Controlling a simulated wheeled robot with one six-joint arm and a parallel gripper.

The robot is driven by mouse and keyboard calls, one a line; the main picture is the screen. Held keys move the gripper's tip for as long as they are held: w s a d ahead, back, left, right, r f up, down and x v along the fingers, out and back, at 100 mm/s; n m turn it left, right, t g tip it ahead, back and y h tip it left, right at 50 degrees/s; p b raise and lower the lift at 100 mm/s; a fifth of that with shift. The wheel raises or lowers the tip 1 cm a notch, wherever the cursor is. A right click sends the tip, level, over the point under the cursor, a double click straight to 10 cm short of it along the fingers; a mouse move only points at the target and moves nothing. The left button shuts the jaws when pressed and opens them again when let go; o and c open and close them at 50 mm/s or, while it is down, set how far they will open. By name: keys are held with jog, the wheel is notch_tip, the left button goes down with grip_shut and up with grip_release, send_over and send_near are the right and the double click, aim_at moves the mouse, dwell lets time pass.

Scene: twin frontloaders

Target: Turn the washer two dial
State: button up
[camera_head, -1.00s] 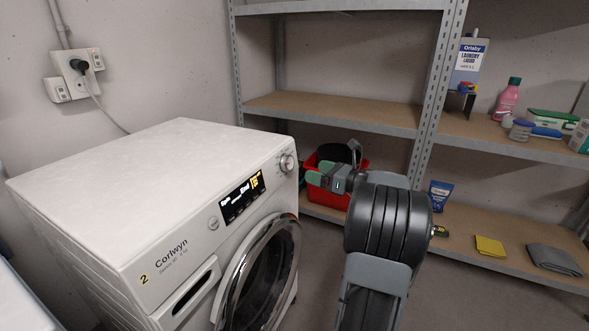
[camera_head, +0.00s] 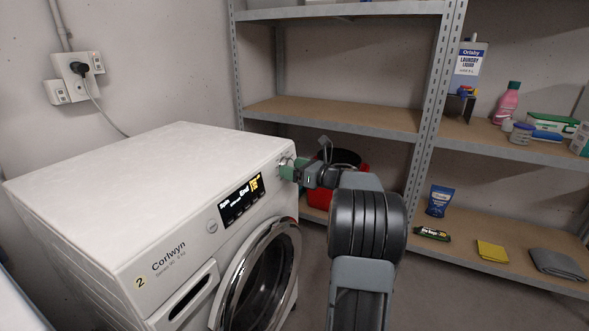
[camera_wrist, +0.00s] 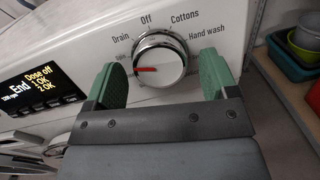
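The washer (camera_head: 150,190) is white, marked "2" and "Corlwyn", with its round door on the front. Its silver dial (camera_wrist: 159,60) fills the middle of the wrist view, with a red mark pointing left, below the "Drain" label. "Off", "Cottons" and "Hand wash" are printed around it. My gripper (camera_wrist: 160,85) is open, with one green finger on each side of the dial and gaps visible between fingers and dial. In the head view my gripper (camera_head: 288,169) is at the washer's upper right front corner and mostly hides the dial. The lit display (camera_wrist: 35,88) reads "End".
A red bin (camera_head: 318,196) stands behind my arm. Metal shelving (camera_head: 330,112) with a laundry liquid can (camera_head: 468,62), a pink bottle (camera_head: 507,100) and cloths runs along the back. Open floor lies to the right of the washer.

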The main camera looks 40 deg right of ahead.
jog(key=c, duration=0.9)
jog(key=shift+o, duration=0.2)
jog(key=shift+m, duration=0.3)
jog(key=m+p, duration=0.1)
jog(key=m, duration=0.1)
jog(key=m+h+p, duration=0.1)
jog(key=m+p, duration=0.1)
jog(key=m, duration=0.1)
jog(key=m+h+p, duration=0.1)
jog(key=m, duration=0.2)
jog(key=shift+a+r+p, duration=0.1)
jog(key=shift+r+p, duration=0.2)
jog(key=shift+r, duration=0.05)
jog(key=m+p, duration=0.3)
jog(key=shift+g+h+p, duration=0.3)
jog(key=shift+g, duration=0.1)
jog(key=m+p, duration=0.3)
jog(key=shift+f+m, duration=0.1)
jog(key=shift+m, duration=0.2)
jog(key=shift+p, duration=0.35)
